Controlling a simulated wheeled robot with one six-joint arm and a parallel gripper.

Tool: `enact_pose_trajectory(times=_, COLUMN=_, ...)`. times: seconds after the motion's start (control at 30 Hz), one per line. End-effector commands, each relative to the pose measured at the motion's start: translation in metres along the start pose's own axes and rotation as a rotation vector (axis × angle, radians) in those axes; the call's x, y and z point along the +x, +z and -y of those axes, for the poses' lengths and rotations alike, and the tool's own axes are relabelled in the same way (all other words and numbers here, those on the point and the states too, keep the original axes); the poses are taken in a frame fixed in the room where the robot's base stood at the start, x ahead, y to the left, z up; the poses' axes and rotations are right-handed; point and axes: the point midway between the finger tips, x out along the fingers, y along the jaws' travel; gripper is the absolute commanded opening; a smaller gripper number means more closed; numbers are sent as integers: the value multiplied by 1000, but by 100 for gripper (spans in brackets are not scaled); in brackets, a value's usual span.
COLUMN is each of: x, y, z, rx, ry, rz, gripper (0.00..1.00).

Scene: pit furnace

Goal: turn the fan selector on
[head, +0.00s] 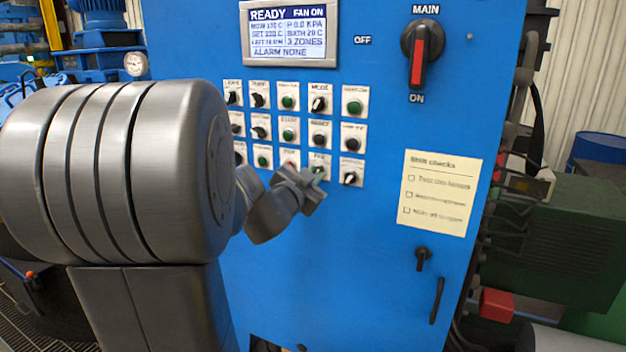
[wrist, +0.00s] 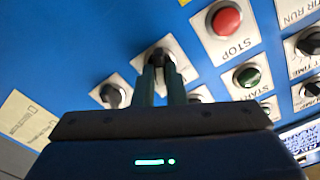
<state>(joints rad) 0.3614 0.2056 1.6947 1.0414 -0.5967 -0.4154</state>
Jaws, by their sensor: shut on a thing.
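The fan selector (head: 322,159) is a small black knob on a white plate in the bottom row of the blue control panel. My gripper (head: 317,177) is at it and hides most of the knob. In the wrist view my gripper (wrist: 161,77) has its two fingers closed on the sides of the selector knob (wrist: 157,56). The display (head: 289,33) at the top of the panel reads READY and FAN ON. The knob's exact pointer angle is hard to tell behind the fingers.
A red STOP button (wrist: 227,20) and a green button (wrist: 247,76) sit close beside the fingers. Another black selector (head: 350,178) is just right of my gripper. A main switch (head: 417,60) with a red handle and a paper checklist (head: 440,194) are further right.

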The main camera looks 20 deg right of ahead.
Motion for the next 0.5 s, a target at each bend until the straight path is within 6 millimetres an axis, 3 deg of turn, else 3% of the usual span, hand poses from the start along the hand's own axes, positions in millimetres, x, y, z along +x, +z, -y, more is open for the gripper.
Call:
enact_pose_trajectory(times=0.17, x=0, y=0, z=0, rx=1, ry=0, rz=1, gripper=0)
enact_pose_trajectory(times=0.2, x=0, y=0, z=0, rx=1, ry=0, rz=1, gripper=17)
enact_pose_trajectory(times=0.3, x=0, y=0, z=0, rx=0, ry=0, rz=1, gripper=33)
enact_pose_trajectory(times=0.5, x=0, y=0, z=0, rx=-1, ry=0, rz=1, gripper=33)
